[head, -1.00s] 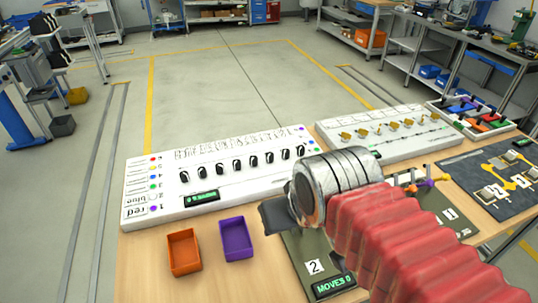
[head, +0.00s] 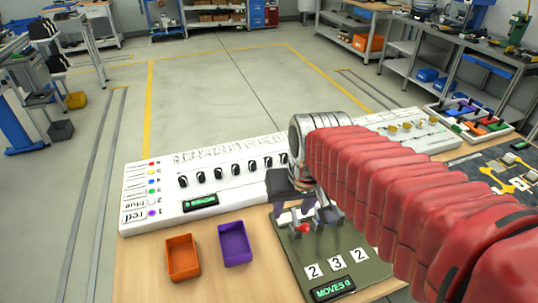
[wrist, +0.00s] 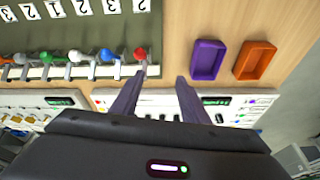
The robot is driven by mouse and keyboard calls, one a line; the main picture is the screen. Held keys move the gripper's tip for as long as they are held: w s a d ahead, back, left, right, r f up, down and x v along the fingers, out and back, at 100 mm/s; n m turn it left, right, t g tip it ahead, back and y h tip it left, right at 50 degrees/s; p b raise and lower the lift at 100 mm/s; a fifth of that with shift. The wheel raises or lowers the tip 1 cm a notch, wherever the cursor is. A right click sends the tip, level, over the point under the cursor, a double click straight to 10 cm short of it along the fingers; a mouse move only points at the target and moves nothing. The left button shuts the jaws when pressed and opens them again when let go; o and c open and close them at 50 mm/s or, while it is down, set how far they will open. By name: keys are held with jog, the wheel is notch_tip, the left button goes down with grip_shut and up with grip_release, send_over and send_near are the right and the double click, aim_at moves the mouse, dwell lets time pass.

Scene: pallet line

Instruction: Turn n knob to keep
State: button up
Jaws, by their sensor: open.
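A long white panel (head: 140,190) with a row of black knobs (head: 225,170) stands at the back of the table. Small markings run above the knobs, too fine to read, and a green-lit display (head: 200,202) sits below them. My arm hides the panel's right end. My gripper (head: 308,225) points down, open and empty, in front of that end, over the edge of an olive lever board (head: 290,250). In the wrist view, my gripper (wrist: 161,80) has its fingers spread, with a red-balled lever (wrist: 140,54) close by one finger. The panel is partly hidden behind the fingers there.
The olive board carries several ball-topped levers and number cards. An orange tray (head: 182,258) and a purple tray (head: 235,243) lie left of it. A second white panel with brass knobs (head: 408,126) stands right, partly behind my arm. Bare table shows around the trays.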

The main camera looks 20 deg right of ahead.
jog(key=w+d+f+m+g+y, duration=0.1)
jog(key=w+d+m, duration=0.45)
jog(key=w, duration=0.55)
jog(key=m+y, duration=0.2)
jog(key=m, duration=1)
send_near(269, 158)
jog(key=s+d+r, duration=0.1)
jog(key=s+d, duration=0.2)
jog(key=shift+w+a+r+m+y, duration=0.2)
jog(key=shift+r+m, duration=0.4)
jog(key=shift+m, duration=0.4)
jog(key=shift+w+a+r+m+y, duration=0.1)
jog(key=shift+w+r+m, duration=0.2)
jog(key=shift+r+m, duration=0.5)
jog(key=shift+w+a+r+m+y, duration=0.15)
jog(key=shift+w+r+m, duration=0.25)
jog(key=shift+m, duration=0.75)
jog(key=x, duration=1.3)
jog(key=shift+w+a+f, duration=0.1)
jog(key=shift+w+f, duration=0.05)
jog(key=shift+f, duration=0.15)
jog(key=shift+c, duration=0.3)
